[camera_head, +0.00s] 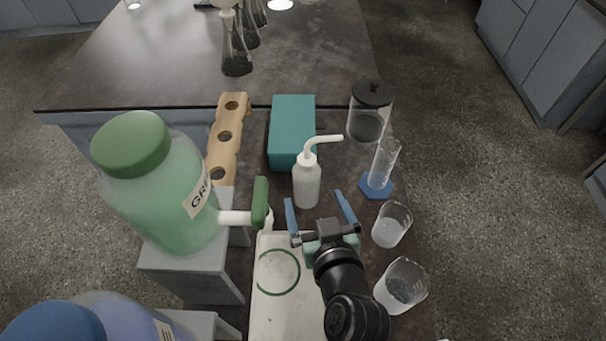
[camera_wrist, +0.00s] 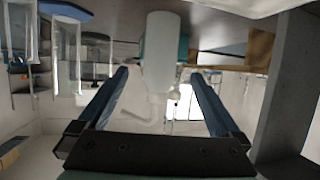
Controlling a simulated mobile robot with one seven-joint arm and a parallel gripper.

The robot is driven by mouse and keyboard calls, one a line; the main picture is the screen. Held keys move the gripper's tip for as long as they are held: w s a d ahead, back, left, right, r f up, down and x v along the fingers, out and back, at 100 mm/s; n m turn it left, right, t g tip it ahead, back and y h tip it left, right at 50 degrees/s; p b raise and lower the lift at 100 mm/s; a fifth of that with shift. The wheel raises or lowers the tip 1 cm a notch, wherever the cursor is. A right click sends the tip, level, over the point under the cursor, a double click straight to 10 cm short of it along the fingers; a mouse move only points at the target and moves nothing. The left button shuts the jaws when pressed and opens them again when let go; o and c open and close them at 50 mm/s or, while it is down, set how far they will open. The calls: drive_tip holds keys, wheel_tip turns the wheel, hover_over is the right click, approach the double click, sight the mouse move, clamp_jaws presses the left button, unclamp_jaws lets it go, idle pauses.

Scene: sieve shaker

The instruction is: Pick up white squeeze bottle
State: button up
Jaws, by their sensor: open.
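The white squeeze bottle (camera_head: 307,186) stands upright on the dark bench in the head view, its bent spout pointing right. In the wrist view the bottle (camera_wrist: 160,52) appears upside down, beyond and between the two blue fingers. My gripper (camera_head: 318,198) is open and empty, with its blue fingers pointing at the bottle from the near side. In the wrist view my gripper (camera_wrist: 160,75) has its fingers spread wider than the bottle. The fingertips look close to the bottle; I cannot tell whether they touch it.
A teal box (camera_head: 292,125) stands just behind the bottle. A graduated cylinder (camera_head: 384,165), a black-lidded jar (camera_head: 368,115) and beakers (camera_head: 391,225) line the right side. A large green jug (camera_head: 165,190) with a spigot and a wooden rack (camera_head: 226,140) stand left.

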sight(312, 188)
drive_tip(key=x, duration=0.4)
drive_tip(key=shift+w+d, duration=0.15)
drive_tip(key=shift+w, duration=0.1)
drive_tip(key=shift+a+r+x, duration=0.1)
drive_tip(key=shift+r+x, duration=0.05)
drive_tip(key=shift+x, duration=1.4)
drive_tip(key=shift+a+r+x, duration=0.1)
drive_tip(key=shift+a+x, duration=0.05)
drive_tip(key=shift+x, duration=1.35)
drive_tip(key=shift+w, duration=0.1)
drive_tip(key=shift+c, duration=0.2)
drive_tip(key=c, duration=0.7)
drive_tip(key=shift+c, duration=0.2)
